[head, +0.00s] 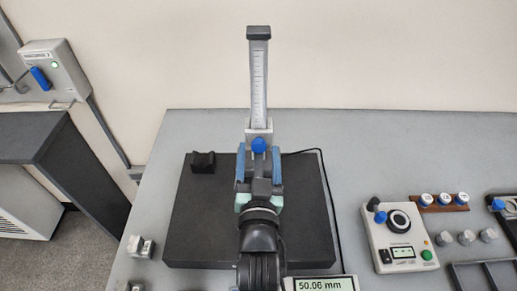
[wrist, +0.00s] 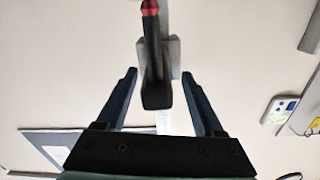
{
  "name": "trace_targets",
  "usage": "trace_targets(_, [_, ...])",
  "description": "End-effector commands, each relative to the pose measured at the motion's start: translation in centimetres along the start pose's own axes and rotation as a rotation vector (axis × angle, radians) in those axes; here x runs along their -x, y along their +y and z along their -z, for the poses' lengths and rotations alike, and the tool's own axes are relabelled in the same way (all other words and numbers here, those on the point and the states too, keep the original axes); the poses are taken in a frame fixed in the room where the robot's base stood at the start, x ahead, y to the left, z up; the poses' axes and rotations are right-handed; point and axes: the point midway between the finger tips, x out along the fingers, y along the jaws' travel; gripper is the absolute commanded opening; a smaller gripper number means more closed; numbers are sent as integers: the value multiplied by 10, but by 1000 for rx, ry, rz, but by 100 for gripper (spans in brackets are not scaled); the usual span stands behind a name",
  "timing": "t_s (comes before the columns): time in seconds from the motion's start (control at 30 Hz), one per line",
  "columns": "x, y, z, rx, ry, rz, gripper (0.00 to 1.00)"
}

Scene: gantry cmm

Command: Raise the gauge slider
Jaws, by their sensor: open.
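The height gauge stands upright on the dark surface plate (head: 300,225), with a pale scale column (head: 258,85) and a dark cap on top. Its slider (head: 259,133) sits low on the column, with a blue knob (head: 259,145) in front. My gripper (head: 259,151) is open at the slider, one blue finger on each side of the knob. In the wrist view my gripper (wrist: 158,74) also shows open, with a dark bar with a red end (wrist: 154,80) between the fingers and apart from both. The lower part of the gauge is hidden behind my arm.
A small black block (head: 203,162) lies on the plate at left. A display (head: 320,284) reads 50.06 mm. A control box (head: 400,238) with a joystick stands at right, beside several metal cylinders (head: 466,237). The air above the slider beside the column is clear.

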Motion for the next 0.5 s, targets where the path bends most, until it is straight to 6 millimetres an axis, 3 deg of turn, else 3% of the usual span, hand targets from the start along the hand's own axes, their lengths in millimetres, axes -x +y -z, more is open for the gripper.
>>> trace_targets(0.4, [-9,0,0,0,0,0,70])
trace_targets(0.43, [-9,0,0,0,0,0,68])
trace_targets(0.5, [-9,0,0,0,0,0,55])
